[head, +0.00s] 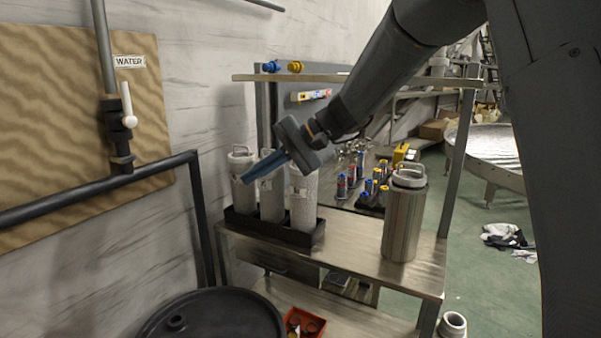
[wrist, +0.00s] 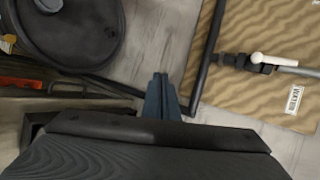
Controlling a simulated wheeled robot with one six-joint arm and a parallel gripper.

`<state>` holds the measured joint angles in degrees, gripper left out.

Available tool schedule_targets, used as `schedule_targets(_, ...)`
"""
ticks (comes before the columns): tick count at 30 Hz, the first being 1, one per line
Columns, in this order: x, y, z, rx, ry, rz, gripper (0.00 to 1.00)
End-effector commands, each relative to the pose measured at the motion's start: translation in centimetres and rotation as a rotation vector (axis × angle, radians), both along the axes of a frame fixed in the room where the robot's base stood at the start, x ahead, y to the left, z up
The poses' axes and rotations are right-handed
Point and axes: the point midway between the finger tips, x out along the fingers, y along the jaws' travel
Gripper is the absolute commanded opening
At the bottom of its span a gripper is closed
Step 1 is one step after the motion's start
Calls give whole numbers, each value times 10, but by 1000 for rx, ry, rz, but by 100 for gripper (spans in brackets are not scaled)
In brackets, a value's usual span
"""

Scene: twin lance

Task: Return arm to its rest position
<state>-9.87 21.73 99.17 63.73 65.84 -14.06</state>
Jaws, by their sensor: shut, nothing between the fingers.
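My gripper (head: 250,177) is shut and empty, with its blue fingers pointing down and to the left in the head view. It is in front of the white-grey canisters (head: 272,190) in the black tray (head: 262,232) and covers part of them; I cannot tell whether it touches them. My dark arm reaches in from the upper right. In the wrist view, the shut blue fingertips (wrist: 161,80) show at the centre, with no object between them.
A metal canister (head: 404,215) stands on the steel table (head: 347,255). A black drum (head: 215,318) is at the lower front. A black pipe rail (head: 80,197) and a water valve (head: 128,120) are at the left. A shelf edge (head: 300,78) runs behind my arm.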

Motion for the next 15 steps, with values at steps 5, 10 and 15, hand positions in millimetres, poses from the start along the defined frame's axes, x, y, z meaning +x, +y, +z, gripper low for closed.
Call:
schedule_targets(5,-50,-78,-80,-283,29,-38,0)
schedule_targets(10,-107,-159,-141,-540,23,-38,0)
schedule_targets(15,-171,-236,-186,-770,-18,2,0)
